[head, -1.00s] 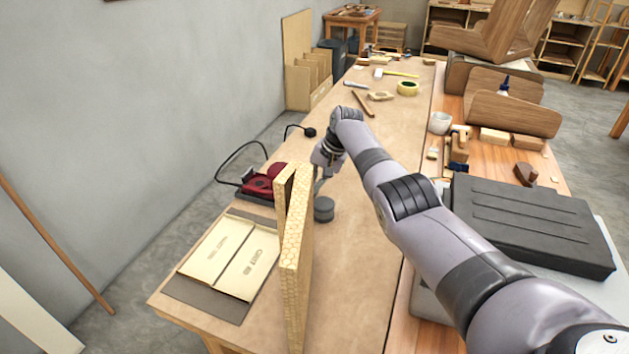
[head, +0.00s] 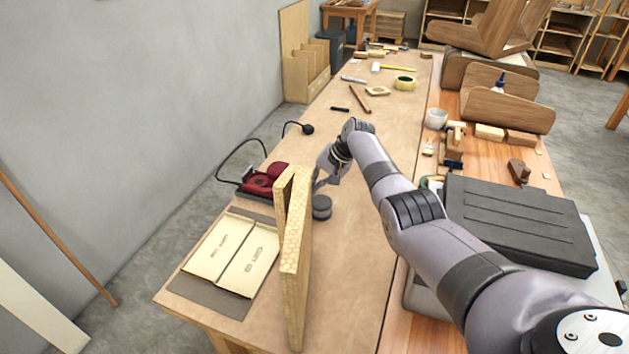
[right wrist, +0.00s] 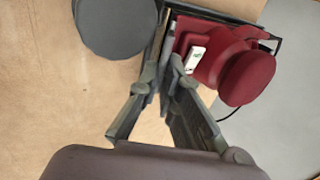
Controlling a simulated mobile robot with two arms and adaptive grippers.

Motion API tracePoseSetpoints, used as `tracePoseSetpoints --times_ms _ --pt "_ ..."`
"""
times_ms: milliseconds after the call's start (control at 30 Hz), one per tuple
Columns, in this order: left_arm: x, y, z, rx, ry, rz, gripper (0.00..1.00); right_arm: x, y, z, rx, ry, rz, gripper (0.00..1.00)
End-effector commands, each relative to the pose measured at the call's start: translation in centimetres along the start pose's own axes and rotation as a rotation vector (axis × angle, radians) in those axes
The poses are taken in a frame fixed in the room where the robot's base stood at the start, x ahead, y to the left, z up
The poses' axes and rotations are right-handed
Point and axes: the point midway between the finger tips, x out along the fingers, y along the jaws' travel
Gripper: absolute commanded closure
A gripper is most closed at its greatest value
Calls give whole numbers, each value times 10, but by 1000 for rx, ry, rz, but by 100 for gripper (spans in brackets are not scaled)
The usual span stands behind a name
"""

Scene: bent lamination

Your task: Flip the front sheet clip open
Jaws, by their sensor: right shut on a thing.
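The red sander (head: 265,181) lies on the workbench behind the upright honeycomb-edged panel, which hides part of it. In the right wrist view the sander (right wrist: 225,58) shows its red body, round knob and dark base. My right gripper (right wrist: 172,72) has its fingertips together at the sander's left end, shut on a thin part there, seemingly the front sheet clip (right wrist: 162,38). The fingers hide most of that part, so the clip's angle is unclear. In the head view the right gripper (head: 316,182) is partly hidden by the panel. My left gripper is not in view.
A grey round block (head: 321,207) stands close beside my right gripper. The honeycomb-edged panel (head: 296,250) stands upright in front. Flat sandpaper packets (head: 233,252) lie at left, and the sander's black cable (head: 240,150) loops behind.

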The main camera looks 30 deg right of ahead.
Motion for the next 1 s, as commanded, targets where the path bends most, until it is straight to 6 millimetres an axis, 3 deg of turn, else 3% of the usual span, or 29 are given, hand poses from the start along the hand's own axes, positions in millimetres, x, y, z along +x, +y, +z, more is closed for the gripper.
tracePoseSetpoints --times_ms 500,1000 --pt "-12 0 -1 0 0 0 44 2 9 1 3 -2 -114 100" --pt "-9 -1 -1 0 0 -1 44 6 15 1 2 -3 -248 100"
